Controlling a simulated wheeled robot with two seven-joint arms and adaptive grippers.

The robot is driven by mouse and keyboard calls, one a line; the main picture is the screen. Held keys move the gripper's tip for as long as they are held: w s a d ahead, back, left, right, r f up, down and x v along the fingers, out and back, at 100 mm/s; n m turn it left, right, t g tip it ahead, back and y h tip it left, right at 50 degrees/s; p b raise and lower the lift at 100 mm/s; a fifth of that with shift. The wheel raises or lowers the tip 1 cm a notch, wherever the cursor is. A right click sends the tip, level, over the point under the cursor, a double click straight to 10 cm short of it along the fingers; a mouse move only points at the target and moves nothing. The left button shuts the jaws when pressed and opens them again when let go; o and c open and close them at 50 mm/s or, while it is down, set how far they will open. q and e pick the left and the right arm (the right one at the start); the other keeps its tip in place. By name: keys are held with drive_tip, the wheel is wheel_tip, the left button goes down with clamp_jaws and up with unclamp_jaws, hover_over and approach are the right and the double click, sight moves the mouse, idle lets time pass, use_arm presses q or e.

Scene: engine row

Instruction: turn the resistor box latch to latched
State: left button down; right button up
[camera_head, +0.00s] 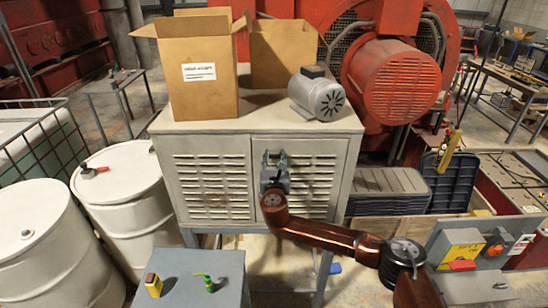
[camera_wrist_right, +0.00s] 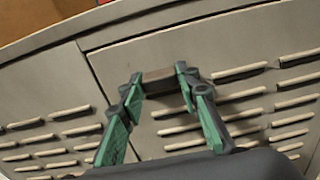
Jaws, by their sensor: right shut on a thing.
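The resistor box appears to be the beige cabinet (camera_head: 205,147) with two louvred doors in the middle of the head view. My right gripper (camera_head: 274,157) is at the upper part of its right door, near the seam between the doors. In the right wrist view, the green fingers of this gripper (camera_wrist_right: 160,84) are on either side of a small dark brown latch piece (camera_wrist_right: 158,78), shut on it. The latch lies crosswise between the fingertips in that view. In the head view the gripper hides it. My left gripper is not in view.
Open cardboard boxes (camera_head: 203,92) and a grey motor (camera_head: 318,97) stand on the cabinet. White drums (camera_head: 122,185) are at the left. A small grey stand (camera_head: 205,262) is in front, and a control box with a red handle (camera_head: 470,252) is at the right.

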drive_tip(key=shift+m, duration=0.3)
drive_tip(key=shift+f+m+b, duration=0.1)
drive_tip(key=shift+m+b, duration=4.05)
drive_tip(key=shift+m, duration=4.45)
drive_tip(key=o, duration=1.1)
drive_tip(key=shift+o, duration=0.3)
